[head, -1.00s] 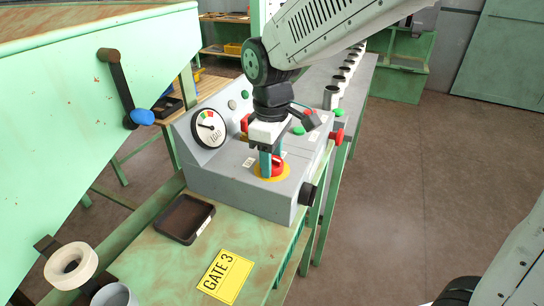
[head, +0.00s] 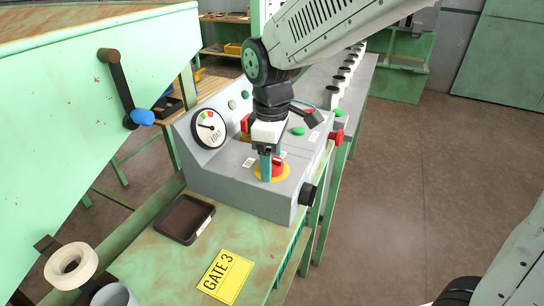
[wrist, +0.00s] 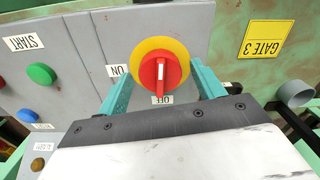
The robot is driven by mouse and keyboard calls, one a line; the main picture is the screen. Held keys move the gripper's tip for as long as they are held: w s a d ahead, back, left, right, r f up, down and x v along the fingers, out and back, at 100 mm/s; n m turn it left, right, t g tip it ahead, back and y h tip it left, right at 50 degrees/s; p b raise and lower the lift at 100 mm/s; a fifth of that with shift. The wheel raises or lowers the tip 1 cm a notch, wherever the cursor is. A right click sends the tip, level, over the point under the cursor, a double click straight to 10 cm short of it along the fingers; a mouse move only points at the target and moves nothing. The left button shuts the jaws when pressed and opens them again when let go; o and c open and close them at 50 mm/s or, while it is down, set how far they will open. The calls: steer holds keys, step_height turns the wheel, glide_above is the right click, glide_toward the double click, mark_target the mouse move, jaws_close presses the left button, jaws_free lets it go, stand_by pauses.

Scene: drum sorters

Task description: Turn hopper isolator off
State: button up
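The hopper isolator is a red rotary handle (wrist: 160,75) on a yellow disc (wrist: 142,50), set in the top of a grey control box. In the wrist view the handle lies in line with the OFF label (wrist: 163,100); the ON label (wrist: 117,71) is to the left. My gripper (head: 268,170) points down over the handle in the head view. In the wrist view its teal fingers are spread on both sides of the handle, with visible gaps. The fingers partly hide the handle (head: 278,165) in the head view.
A black tray (head: 185,219) and a yellow GATE 3 sign (head: 225,276) lie in front. A blue-handled lever (head: 117,80) stands left.

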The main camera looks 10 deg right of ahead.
step_height(320, 180, up, 8)
steer(key=shift+f, duration=0.1)
stand_by(0.5)
steer(key=shift+m, duration=0.3)
steer(key=s, duration=0.1)
steer(key=s+d+f+m, duration=0.1)
steer(key=m, duration=0.1)
steer(key=shift+s+d+f+g, duration=0.3)
steer(key=shift+s+d, duration=0.05)
steer(key=shift+s, duration=0.05)
steer(key=s+d+m+t, duration=0.2)
steer(key=s+d+m, duration=0.8)
steer(key=s+d, duration=0.6)
steer(key=shift+s+d+m, duration=0.3)
steer(key=shift+s, duration=0.45)
